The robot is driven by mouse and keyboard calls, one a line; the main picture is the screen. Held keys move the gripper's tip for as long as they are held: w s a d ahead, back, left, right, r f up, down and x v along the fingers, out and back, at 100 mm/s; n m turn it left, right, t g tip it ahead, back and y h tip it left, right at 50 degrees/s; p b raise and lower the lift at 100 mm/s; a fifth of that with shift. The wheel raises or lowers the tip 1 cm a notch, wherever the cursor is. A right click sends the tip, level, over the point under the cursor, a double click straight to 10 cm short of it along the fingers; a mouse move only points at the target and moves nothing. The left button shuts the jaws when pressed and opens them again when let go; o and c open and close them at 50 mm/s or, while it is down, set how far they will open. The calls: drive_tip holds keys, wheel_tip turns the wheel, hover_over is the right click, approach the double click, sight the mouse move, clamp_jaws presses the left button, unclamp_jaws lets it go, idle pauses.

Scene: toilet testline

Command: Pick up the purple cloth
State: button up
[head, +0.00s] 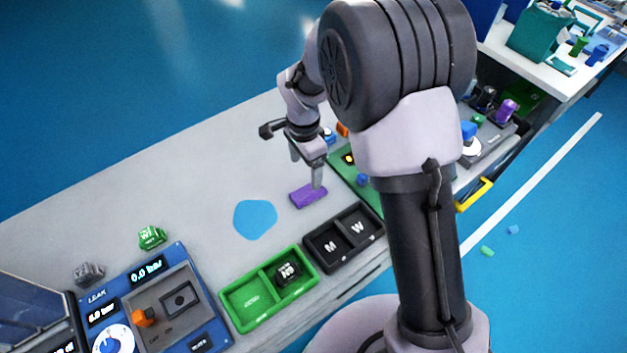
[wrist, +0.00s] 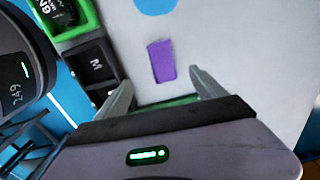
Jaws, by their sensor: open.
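The purple cloth (head: 308,195) lies flat on the grey bench as a small rectangle. In the wrist view the purple cloth (wrist: 161,61) shows ahead of the fingertips, between their lines. My gripper (head: 307,172) is just above the cloth in the head view, with one finger overlapping its right end in the picture. In the wrist view my gripper (wrist: 160,80) has its two fingers wide apart with nothing between them. I cannot tell the exact height above the cloth.
A blue round patch (head: 255,219) lies left of the cloth. A black two-part tray (head: 318,265) marked M and W and a green tray (head: 240,324) holding a black block (head: 288,273) stand in front. A blue leak panel (head: 177,252) is at lower left. Bare bench lies behind.

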drive_tip(key=b, duration=0.2)
hover_over(306, 192)
drive_tip(key=f, duration=0.7)
drive_tip(key=shift+s, duration=0.25)
drive_tip(key=f+b, duration=0.2)
drive_tip(key=f, duration=0.3)
drive_tip(key=shift+w+f, duration=0.1)
drive_tip(key=shift+w, duration=0.1)
drive_tip(key=c, duration=1.4)
